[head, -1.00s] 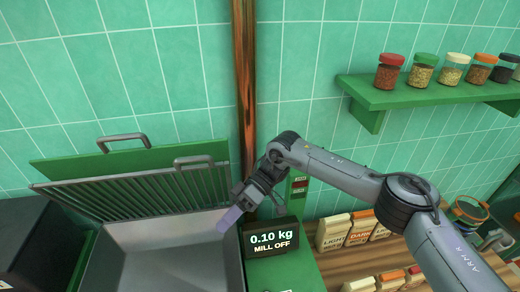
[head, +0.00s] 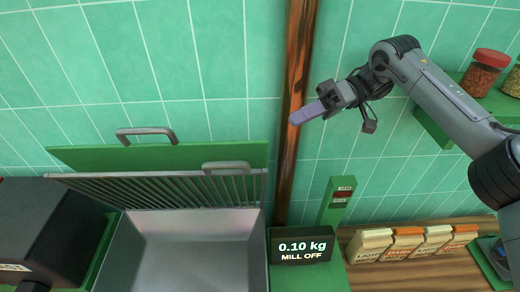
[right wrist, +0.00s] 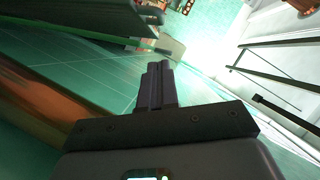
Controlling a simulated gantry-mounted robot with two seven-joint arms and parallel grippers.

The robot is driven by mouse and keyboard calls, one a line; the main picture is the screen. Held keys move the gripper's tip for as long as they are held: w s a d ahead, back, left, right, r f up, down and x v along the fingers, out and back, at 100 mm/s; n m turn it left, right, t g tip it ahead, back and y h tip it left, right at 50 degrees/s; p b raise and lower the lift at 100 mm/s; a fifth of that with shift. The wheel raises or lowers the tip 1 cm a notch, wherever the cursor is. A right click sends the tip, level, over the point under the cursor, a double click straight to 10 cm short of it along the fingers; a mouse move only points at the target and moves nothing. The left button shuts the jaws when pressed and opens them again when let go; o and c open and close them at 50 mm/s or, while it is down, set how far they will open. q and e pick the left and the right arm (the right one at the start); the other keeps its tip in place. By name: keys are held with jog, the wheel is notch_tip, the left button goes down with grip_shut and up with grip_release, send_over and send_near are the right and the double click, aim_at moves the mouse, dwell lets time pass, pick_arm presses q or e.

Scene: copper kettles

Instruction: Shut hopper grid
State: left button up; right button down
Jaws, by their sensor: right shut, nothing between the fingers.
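The hopper grid (head: 165,191) is a grey slatted panel. It stands raised at the back of the open steel hopper (head: 185,250), with a grey handle (head: 226,166) at its upper right. The green lid (head: 160,157) stands raised behind it, with its own grey handle (head: 146,133). My right gripper (head: 308,113) is shut and empty, up and to the right of the grid, in front of the copper pipe. Its closed fingers (right wrist: 158,86) also show in the right wrist view. My left gripper is not in view.
The vertical copper pipe (head: 293,150) runs right of the hopper. A display (head: 302,246) reads 0.10 kg, MILL OFF. A green switch post (head: 338,200), several bags and a jar shelf (head: 436,125) lie further right. A dark box (head: 45,225) stands left.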

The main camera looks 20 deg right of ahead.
aim_at(240, 162)
jog(key=shift+s+d+f+b+x, duration=0.15)
jog(key=shift+s+f+x, duration=0.15)
jog(key=shift+x, duration=1.6)
jog(key=shift+s+d+f+b+x, duration=0.15)
jog(key=shift+s+x, duration=0.3)
jog(key=shift+x, duration=1.45)
jog(key=shift+s+f+b+x, duration=0.1)
jog(key=shift+s+f+x, duration=0.25)
jog(key=shift+x, duration=1.55)
jog(key=shift+s, duration=0.15)
